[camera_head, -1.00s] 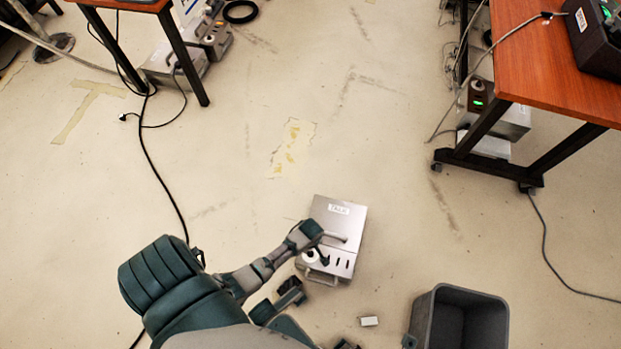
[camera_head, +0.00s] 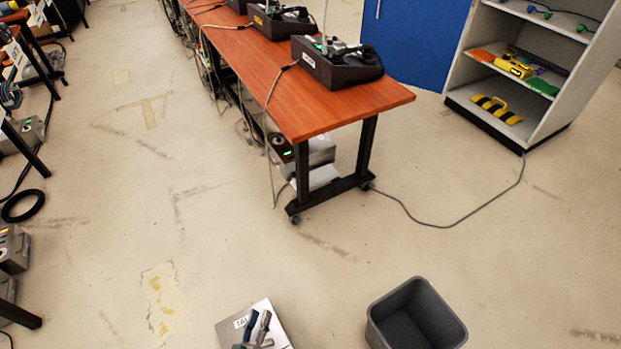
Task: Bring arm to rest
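A silver box with a white label (camera_head: 262,309) stands on the floor at the bottom edge, partly cut off by the frame. The rest of my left arm is out of view. My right gripper is not in view.
A grey bin (camera_head: 416,314) stands empty right of the silver box. A wheeled red-brown table (camera_head: 372,97) carries dark phone boxes (camera_head: 335,66). A shelf unit (camera_head: 563,93) stands at the upper right. A cable (camera_head: 452,223) crosses the floor. Open floor lies between.

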